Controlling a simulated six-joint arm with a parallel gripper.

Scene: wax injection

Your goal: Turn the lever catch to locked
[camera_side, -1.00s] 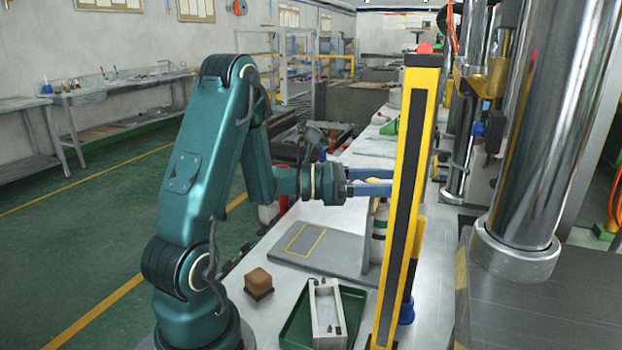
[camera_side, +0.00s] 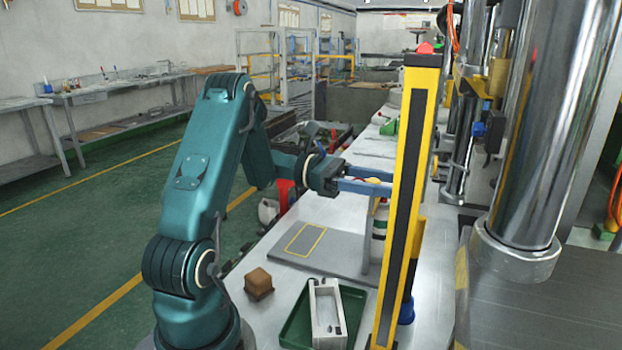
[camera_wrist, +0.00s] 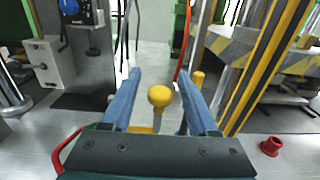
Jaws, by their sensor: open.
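The lever catch shows in the wrist view as a yellow ball knob (camera_wrist: 160,96) on a short stem, between my two blue fingers. A yellow part also stands behind the right finger. My gripper (camera_wrist: 160,75) is open, with a finger on each side of the knob and visible gaps between. In the side view my gripper (camera_side: 386,189) reaches right over the bench, and its fingertips run behind the yellow-and-black post. The knob (camera_side: 374,181) shows only as a small yellow spot between the fingers there. The catch's base is mostly hidden.
The yellow-and-black post (camera_side: 408,200) stands close to the fingertips. A green tray (camera_side: 297,325) holds a pale mould frame (camera_side: 327,312). A brown block (camera_side: 258,283) sits nearby. A red part (camera_wrist: 271,146) stands at right in the wrist view.

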